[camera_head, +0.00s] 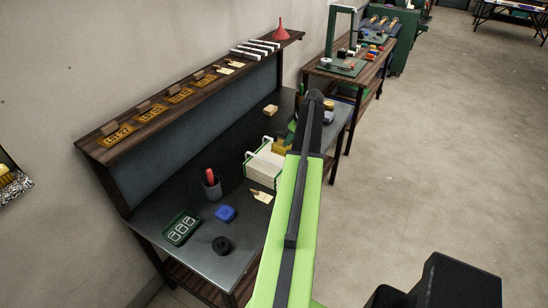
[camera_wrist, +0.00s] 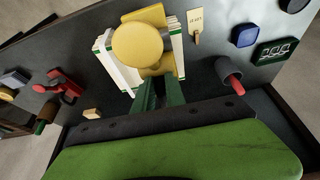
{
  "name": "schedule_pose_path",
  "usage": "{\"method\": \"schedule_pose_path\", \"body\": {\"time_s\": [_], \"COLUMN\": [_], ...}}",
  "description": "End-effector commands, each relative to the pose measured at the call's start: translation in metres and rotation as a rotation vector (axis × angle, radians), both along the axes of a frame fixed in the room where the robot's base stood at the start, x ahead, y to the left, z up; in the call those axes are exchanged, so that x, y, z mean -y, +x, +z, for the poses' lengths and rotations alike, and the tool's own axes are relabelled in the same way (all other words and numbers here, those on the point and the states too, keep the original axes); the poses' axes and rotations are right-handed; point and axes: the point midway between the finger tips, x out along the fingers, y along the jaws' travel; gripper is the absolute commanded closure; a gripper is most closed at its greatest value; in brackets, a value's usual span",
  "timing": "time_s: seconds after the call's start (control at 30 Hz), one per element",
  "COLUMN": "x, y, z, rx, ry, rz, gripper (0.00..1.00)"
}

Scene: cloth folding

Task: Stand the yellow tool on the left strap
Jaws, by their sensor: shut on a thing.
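My gripper's green fingers (camera_wrist: 160,95) are shut on the yellow tool (camera_wrist: 138,44), which has a round end facing the wrist camera. The tool also shows in the head view (camera_head: 279,147), partly hidden by my arm. It is over or beside the far end of a white, green-edged item (camera_head: 262,170) with white straps (camera_head: 258,146) on the bench. In the wrist view, white strips (camera_wrist: 112,64) show on both sides of the tool. Whether the tool touches a strap, I cannot tell.
On the dark bench are a cup with a red handle (camera_head: 212,187), a blue block (camera_head: 226,214), a black ring (camera_head: 222,245), a green display (camera_head: 181,228) and a wooden block (camera_head: 270,110). A shelf (camera_head: 150,112) runs along the back. The bench's middle left is bare.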

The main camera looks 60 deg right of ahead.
Motion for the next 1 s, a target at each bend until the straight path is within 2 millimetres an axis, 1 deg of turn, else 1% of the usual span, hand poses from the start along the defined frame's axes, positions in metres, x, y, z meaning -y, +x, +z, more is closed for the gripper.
{"method": "schedule_pose_path", "body": {"time_s": [0.03,0.1,0.17,0.23,0.33,0.5,0.6,0.7,0.83,1.0], "x": [-0.004,-0.002,-0.001,-0.001,-0.001,-0.004,-0.006,-0.007,-0.008,-0.009], "y": [-0.003,-0.006,-0.006,-0.001,0.016,0.055,0.077,0.095,0.107,0.109], "z": [0.001,0.001,0.000,-0.005,-0.018,-0.044,-0.057,-0.066,-0.070,-0.070], "rx": [0.002,0.002,0.002,0.002,0.002,0.002,0.001,0.002,0.002,0.002], "ry": [0.000,0.000,0.000,0.000,0.000,-0.002,0.000,-0.001,-0.001,-0.001], "rz": [-0.004,-0.009,-0.010,-0.009,-0.008,-0.007,-0.008,-0.009,-0.011,-0.012], "gripper": [1.00,1.00,1.00,1.00,1.00,1.00,1.00,1.00,1.00,1.00]}}
